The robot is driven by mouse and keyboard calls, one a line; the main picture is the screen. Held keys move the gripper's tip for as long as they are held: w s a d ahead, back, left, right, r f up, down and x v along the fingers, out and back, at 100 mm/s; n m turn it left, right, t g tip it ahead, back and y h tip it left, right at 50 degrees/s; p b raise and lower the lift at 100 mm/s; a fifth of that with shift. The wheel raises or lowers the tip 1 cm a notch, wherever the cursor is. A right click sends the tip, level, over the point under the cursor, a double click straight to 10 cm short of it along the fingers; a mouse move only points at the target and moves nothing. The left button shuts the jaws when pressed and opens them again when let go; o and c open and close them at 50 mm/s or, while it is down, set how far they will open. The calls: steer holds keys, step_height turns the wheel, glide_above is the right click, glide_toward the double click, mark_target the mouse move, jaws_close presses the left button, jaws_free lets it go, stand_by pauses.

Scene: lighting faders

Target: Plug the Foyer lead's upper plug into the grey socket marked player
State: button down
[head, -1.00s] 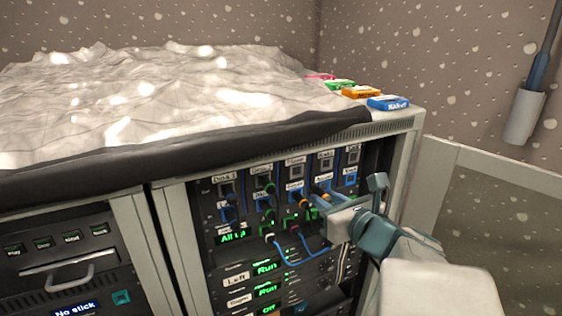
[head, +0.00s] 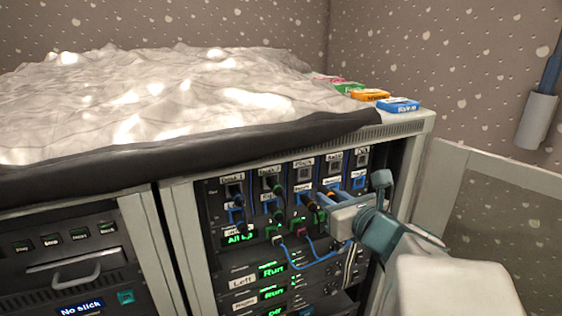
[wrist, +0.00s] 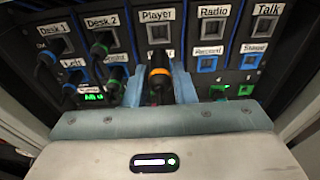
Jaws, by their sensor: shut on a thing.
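My gripper (wrist: 158,95) is shut on a dark plug with an orange band (wrist: 159,76), the Foyer lead's upper plug as far as I can tell. In the wrist view it stands between the two blue fingers, just below the Player socket. It hides the socket and most of the label behind it, so I cannot tell whether it is seated there. The grey player socket (wrist: 158,32), under its Player label, looks empty. In the head view the player socket (head: 304,173) is above and left of my gripper (head: 322,206).
Dark plugs fill the Desk 1 (wrist: 46,57) and Desk 2 (wrist: 101,45) columns to the left. The Radio socket (wrist: 210,32) and Talk socket (wrist: 251,60) look empty. Blue leads (head: 310,262) hang below the panel. The rack's side post (head: 412,165) stands close right of my arm.

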mark_target(320, 184)
steer(key=shift+b+x, duration=0.9)
steer(key=shift+x, duration=0.85)
steer(key=shift+w+a+r+b, duration=0.15)
steer(key=shift+w, duration=0.2)
steer(key=shift+w+a+r+b, duration=0.1)
steer(key=shift+w+b, duration=0.05)
steer(key=shift+w, duration=0.25)
steer(key=shift+b, duration=0.4)
steer(key=shift+b+x, duration=0.45)
steer(key=shift+x, duration=0.5)
stand_by(0.4)
steer(key=shift+w+a+r, duration=0.1)
steer(key=shift+r, duration=0.25)
steer(key=c, duration=1.1)
jaws_free()
steer(key=shift+w, duration=0.1)
steer(key=shift+f, duration=0.1)
